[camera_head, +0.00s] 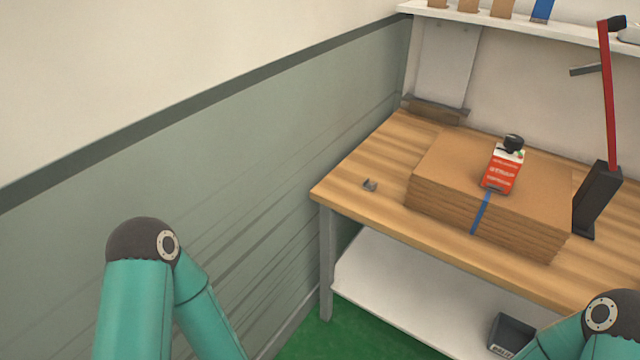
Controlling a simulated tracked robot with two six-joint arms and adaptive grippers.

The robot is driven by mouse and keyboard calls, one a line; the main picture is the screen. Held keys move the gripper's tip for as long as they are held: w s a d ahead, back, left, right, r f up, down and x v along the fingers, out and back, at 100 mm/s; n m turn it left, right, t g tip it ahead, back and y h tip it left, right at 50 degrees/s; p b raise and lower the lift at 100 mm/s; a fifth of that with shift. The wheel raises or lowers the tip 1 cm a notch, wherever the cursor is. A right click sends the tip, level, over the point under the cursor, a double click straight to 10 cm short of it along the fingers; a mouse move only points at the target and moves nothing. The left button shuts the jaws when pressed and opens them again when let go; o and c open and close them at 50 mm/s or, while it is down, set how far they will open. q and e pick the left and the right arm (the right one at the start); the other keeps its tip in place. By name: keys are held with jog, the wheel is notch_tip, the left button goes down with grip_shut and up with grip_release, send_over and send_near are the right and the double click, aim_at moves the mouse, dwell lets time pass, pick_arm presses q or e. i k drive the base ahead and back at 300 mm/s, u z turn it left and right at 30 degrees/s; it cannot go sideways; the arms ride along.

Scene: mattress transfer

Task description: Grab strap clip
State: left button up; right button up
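A blue strap (481,213) runs over the front edge of the stack. My teal left arm shows at the lower left and my teal right arm at the lower right corner. Both grippers are out of the picture, and neither arm touches the table top in view.
A red and white box (502,170) with a black item on top sits on the cardboard. A black stand (597,198) with a red-handled tool (608,100) is at the right. A lower white shelf (400,290) holds a dark bin (511,333). The wall (200,180) is close on the left.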

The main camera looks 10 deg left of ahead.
aim_at(370, 187)
jog(key=z, duration=1.05)
jog(key=i, duration=0.15)
jog(key=u, duration=2.45)
jog(key=i, duration=0.2)
jog(key=u, duration=1.15)
jog(key=k, duration=1.5)
jog(key=z, duration=1.15)
jog(key=i, duration=1)
jog(key=u, duration=0.1)
